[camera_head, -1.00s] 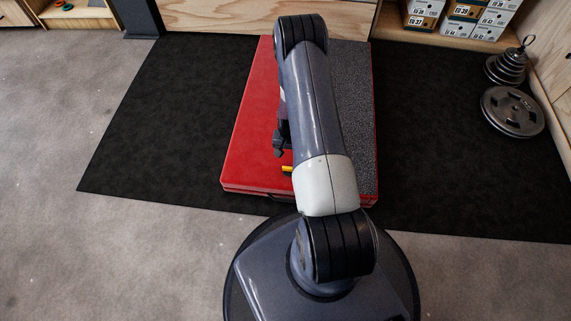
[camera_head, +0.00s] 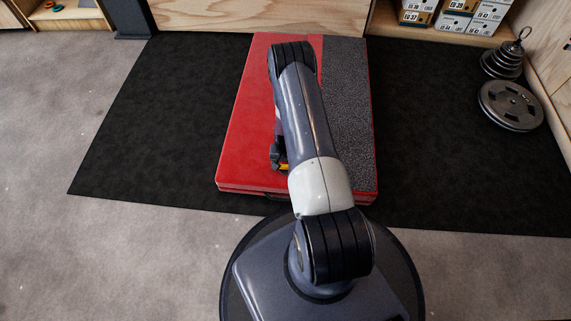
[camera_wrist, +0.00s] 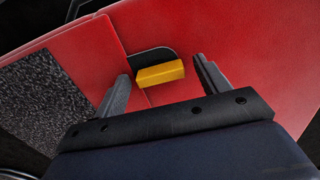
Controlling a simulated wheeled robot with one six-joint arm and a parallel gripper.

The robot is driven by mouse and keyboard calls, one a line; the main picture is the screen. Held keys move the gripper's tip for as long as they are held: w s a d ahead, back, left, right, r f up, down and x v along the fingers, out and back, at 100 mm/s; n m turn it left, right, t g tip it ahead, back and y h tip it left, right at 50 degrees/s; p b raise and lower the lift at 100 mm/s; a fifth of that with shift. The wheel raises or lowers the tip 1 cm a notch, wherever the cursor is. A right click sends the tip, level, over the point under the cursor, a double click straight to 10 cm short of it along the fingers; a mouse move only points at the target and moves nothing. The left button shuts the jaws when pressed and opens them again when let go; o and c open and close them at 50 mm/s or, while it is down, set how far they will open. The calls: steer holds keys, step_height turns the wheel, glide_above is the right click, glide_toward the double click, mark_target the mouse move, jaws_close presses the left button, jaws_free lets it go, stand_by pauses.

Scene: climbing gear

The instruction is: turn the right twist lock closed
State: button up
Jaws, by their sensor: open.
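The twist lock is a yellow bar (camera_wrist: 161,75) on a dark plate, set at the seam of the red crash pad (camera_wrist: 240,75) in the wrist view. My gripper (camera_wrist: 161,82) is open, with one finger on each side of the yellow bar and a gap to both. I cannot tell how far above the pad the fingertips are. In the head view my gripper (camera_head: 279,162) is low over the near part of the red pad (camera_head: 245,120), and a bit of the yellow lock (camera_head: 283,167) shows beside it. My arm hides part of the pad.
The pad lies on a black mat (camera_head: 140,130) and has a grey textured strip (camera_head: 345,110) on its right. Weight plates (camera_head: 510,105) stand at the far right. Shoe boxes (camera_head: 455,15) sit on a shelf at the back.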

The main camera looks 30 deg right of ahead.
steer(key=shift+c, duration=0.5)
steer(key=c, duration=0.9)
steer(key=shift+m, duration=0.3)
steer(key=m+b, duration=0.2)
steer(key=m, duration=0.1)
steer(key=shift+f+m+b, duration=0.1)
steer(key=shift+m+b, duration=0.2)
steer(key=m+b, duration=0.1)
steer(key=m, duration=0.3)
steer(key=shift+m+b, duration=0.3)
steer(key=shift+b, duration=0.1)
steer(key=m+b, duration=0.1)
steer(key=m, duration=0.3)
steer(key=shift+m+b, duration=0.65)
steer(key=shift+m, duration=1.85)
